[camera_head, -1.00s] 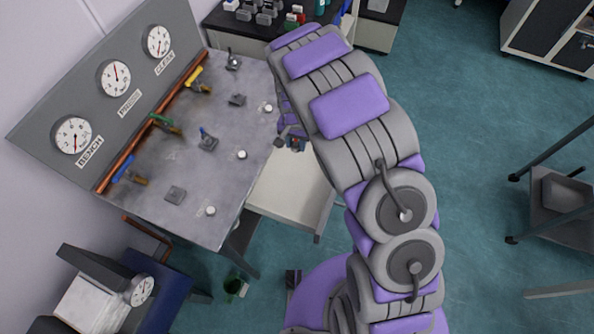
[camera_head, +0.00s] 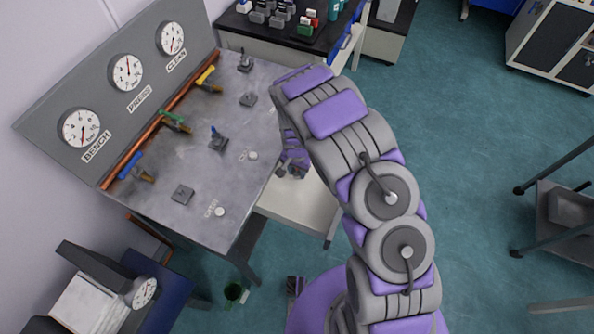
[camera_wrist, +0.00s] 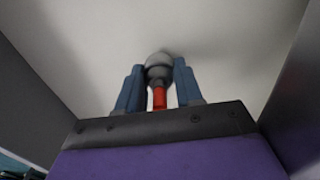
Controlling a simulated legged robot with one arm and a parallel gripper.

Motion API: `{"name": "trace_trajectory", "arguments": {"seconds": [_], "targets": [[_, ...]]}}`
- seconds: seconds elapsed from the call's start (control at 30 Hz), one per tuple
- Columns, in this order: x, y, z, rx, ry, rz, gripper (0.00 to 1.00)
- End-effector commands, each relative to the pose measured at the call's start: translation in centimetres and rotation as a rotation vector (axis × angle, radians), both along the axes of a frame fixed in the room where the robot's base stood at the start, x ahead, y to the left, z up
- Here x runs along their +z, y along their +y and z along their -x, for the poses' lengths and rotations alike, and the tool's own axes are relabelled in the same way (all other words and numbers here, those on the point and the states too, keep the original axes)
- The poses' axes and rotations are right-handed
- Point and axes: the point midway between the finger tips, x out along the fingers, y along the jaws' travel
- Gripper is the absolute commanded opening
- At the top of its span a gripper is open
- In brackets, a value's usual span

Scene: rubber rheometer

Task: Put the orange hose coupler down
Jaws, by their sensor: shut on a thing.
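The hose coupler (camera_wrist: 159,98) shows in the wrist view as a red-orange cylinder with a rounded grey end, between the two blue fingers of my gripper (camera_wrist: 158,76). My gripper is shut on it. Behind it is a plain pale surface with a soft shadow near the grey end; I cannot tell whether the coupler touches it. In the head view my gripper (camera_head: 287,171) is small and partly hidden by my arm, at the right edge of the grey bench, over the white drawer-like tray (camera_head: 304,210). The coupler cannot be made out there.
The grey bench top (camera_head: 190,165) carries coloured valve handles, small grey blocks and white knobs, below a panel with three gauges (camera_head: 127,72). Dark walls flank the pale surface in the wrist view. A black-topped counter (camera_head: 275,40) stands behind. A green cup (camera_head: 233,292) is on the floor.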

Motion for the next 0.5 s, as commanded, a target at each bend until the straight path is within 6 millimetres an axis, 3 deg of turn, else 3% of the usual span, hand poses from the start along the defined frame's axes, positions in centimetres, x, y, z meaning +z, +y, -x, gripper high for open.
{"name": "trace_trajectory", "arguments": {"seconds": [0.33, 0.37, 0.5], "targets": [[-0.3, 0.15, 0.08, 0.001, -0.001, -0.004, 0.0], [-0.29, 0.14, 0.07, 0.001, -0.001, -0.004, 0.37], [-0.25, 0.12, 0.06, 0.001, -0.002, -0.003, 0.51]]}}
